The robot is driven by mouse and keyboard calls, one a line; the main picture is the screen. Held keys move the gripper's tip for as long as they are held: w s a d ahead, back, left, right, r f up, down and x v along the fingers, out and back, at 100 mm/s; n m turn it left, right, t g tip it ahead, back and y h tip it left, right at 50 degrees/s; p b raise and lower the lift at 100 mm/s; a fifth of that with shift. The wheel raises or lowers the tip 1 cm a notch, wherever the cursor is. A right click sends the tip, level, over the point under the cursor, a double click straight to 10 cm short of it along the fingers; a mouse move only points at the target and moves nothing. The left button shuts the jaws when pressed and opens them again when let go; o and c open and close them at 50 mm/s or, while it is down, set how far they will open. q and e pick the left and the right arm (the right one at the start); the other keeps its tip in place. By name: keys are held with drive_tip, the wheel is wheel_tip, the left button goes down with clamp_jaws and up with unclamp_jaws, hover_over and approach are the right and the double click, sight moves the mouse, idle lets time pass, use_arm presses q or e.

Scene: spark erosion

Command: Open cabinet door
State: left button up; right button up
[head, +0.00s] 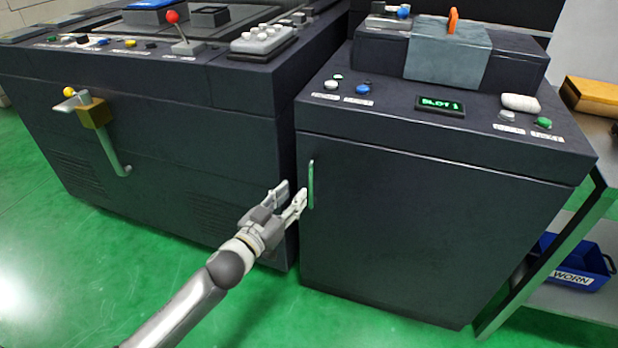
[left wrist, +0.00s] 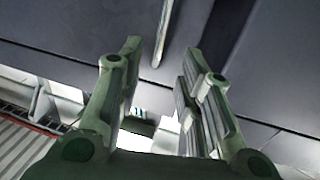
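The dark cabinet door (head: 420,230) is closed flush on the front of the right-hand cabinet. Its upright bar handle (head: 311,184) sits near the door's left edge. In the left wrist view the handle (left wrist: 163,35) shows beyond the fingertips, between the lines of the two fingers. My left gripper (head: 295,196) is just left of the handle in the head view, with fingers apart. In the left wrist view the gripper (left wrist: 160,68) is open with nothing between its fingers. Whether a fingertip touches the handle cannot be told. My right gripper is not in view.
A larger dark machine (head: 180,140) stands close on the left, with a protruding lever (head: 108,140). A shelf unit with a blue bin (head: 580,262) labelled WORN stands at right. Green floor (head: 330,325) in front is clear.

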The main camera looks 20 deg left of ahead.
sight(310, 177)
use_arm(q)
drive_tip(key=b+x, duration=0.1)
drive_tip(key=x, duration=0.8)
drive_tip(key=shift+w+d, duration=0.15)
drive_tip(key=shift+w, duration=0.2)
clamp_jaws()
